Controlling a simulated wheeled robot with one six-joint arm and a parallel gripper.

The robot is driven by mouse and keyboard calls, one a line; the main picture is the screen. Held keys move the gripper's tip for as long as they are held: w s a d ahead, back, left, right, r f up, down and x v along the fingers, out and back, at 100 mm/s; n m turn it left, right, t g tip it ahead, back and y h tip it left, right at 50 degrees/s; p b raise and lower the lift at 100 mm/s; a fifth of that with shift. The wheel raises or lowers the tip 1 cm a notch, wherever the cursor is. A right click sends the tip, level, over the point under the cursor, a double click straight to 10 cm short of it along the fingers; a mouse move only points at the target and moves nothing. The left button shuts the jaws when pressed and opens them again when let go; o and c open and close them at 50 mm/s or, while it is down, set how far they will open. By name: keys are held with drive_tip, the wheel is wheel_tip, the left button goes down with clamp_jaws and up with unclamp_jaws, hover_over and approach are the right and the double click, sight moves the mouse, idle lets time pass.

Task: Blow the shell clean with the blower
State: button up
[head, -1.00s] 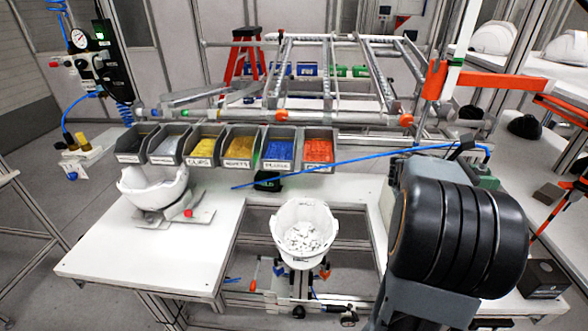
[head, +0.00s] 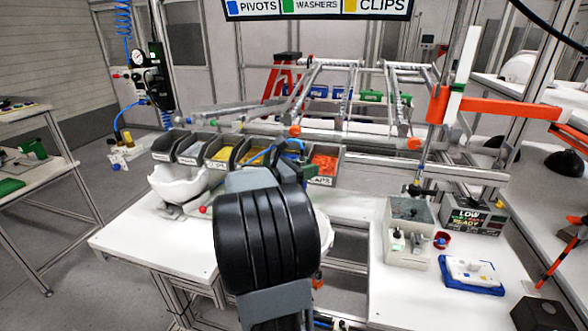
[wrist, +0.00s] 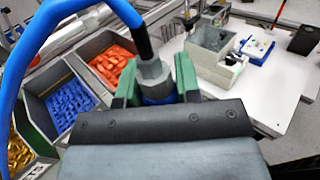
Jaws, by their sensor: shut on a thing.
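My gripper (head: 291,160) is in front of the parts bins, high over the table. In the wrist view its green fingers (wrist: 156,84) are shut on the blower (wrist: 151,70), a grey fitting with a black collar and a thick blue hose. The blower's tip is hidden behind the gripper body. One white shell (head: 326,236) is mostly hidden behind my arm; only its right rim shows, and its inside is not visible. Another white shell (head: 175,184) sits on a holder at the left of the table.
Several grey bins, including one of orange parts (head: 325,164), stand along the table's back. A grey box (head: 408,215), a blue tray (head: 470,275) and a red ring (head: 441,240) are on the right. An orange bar (head: 490,107) crosses above. The white table's front left (head: 135,240) is clear.

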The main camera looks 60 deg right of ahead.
drive_tip(key=shift+w+a+f+b, duration=0.1)
drive_tip(key=shift+w+f+b, duration=0.05)
drive_tip(key=shift+f+b, duration=0.4)
wheel_tip(320, 180, down, 6)
drive_tip(key=b, duration=0.5)
drive_tip(key=shift+f, duration=0.1)
drive_tip(key=shift+o, duration=0.9)
clamp_jaws()
